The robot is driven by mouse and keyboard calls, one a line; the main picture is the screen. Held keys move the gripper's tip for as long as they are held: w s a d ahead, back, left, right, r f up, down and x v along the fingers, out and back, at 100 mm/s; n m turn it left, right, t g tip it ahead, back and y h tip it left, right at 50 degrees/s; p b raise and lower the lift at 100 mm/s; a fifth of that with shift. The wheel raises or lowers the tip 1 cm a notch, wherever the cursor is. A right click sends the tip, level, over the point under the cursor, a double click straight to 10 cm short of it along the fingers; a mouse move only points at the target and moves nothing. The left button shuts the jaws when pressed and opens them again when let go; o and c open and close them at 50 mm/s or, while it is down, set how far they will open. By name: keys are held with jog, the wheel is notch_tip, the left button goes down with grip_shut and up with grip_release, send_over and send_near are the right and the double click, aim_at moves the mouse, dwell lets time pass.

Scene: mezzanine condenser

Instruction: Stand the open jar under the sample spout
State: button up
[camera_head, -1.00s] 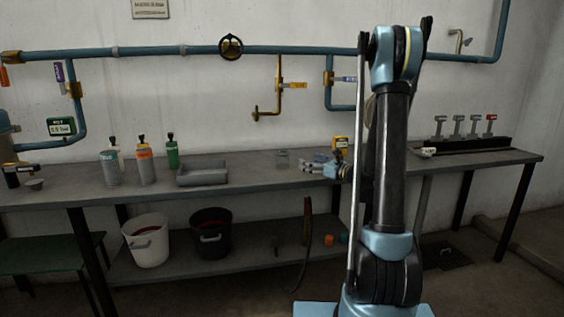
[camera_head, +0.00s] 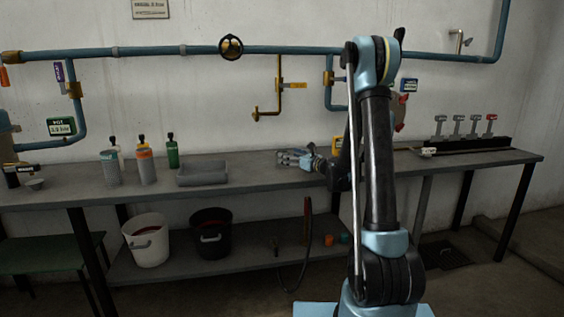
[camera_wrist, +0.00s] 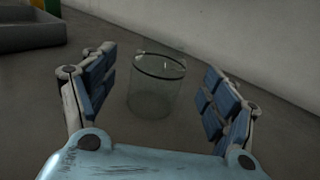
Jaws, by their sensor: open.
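The open jar (camera_wrist: 153,92) is clear glass with a dark rim and stands upright on the bench. In the wrist view it lies between and slightly beyond the two blue-padded fingers of my gripper (camera_wrist: 165,100), with a gap on each side. My gripper (camera_head: 280,158) is open and low over the bench in the head view, where it hides the jar. A brass spout (camera_head: 256,113) hangs from the wall pipe above and left of my gripper, with an orange-tagged valve (camera_head: 293,85) beside it.
A grey tray (camera_head: 203,179) sits on the grey bench (camera_head: 250,181) left of my gripper; its edge also shows in the wrist view (camera_wrist: 35,40). Several bottles and canisters (camera_head: 147,166) stand farther left. Two buckets (camera_head: 210,235) are below. The bench under the spout looks clear.

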jog(key=x, duration=0.5)
jog(key=shift+f, duration=0.1)
jog(key=shift+c, duration=0.6)
jog(key=c, duration=1.3)
jog(key=shift+o, duration=0.2)
